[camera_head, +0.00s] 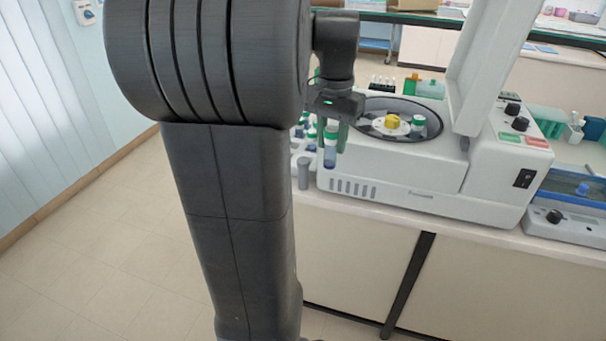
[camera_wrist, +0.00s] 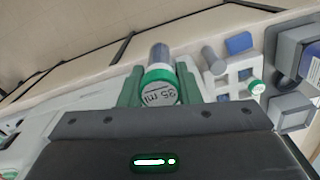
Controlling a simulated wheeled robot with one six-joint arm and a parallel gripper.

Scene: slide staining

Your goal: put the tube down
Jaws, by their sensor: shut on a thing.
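A tube (camera_wrist: 159,84) with a green and white cap marked "35 ml" is held between the green fingers of my gripper (camera_wrist: 160,85) in the wrist view. In the head view the tube (camera_head: 330,152) hangs upright below my gripper (camera_head: 336,128), at the left front edge of the open centrifuge (camera_head: 385,188). A pale tube rack (camera_wrist: 240,74) is to the right of the held tube in the wrist view, with at least one capped tube in it. In the head view, tubes at the rack (camera_head: 297,146) are partly hidden by my arm.
The centrifuge lid (camera_head: 490,60) stands raised. A tube with a green cap (camera_head: 418,122) sits in its rotor beside a yellow knob (camera_head: 392,121). A device with a blue-edged top (camera_head: 570,190) stands to the right. The bench's front edge is close by.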

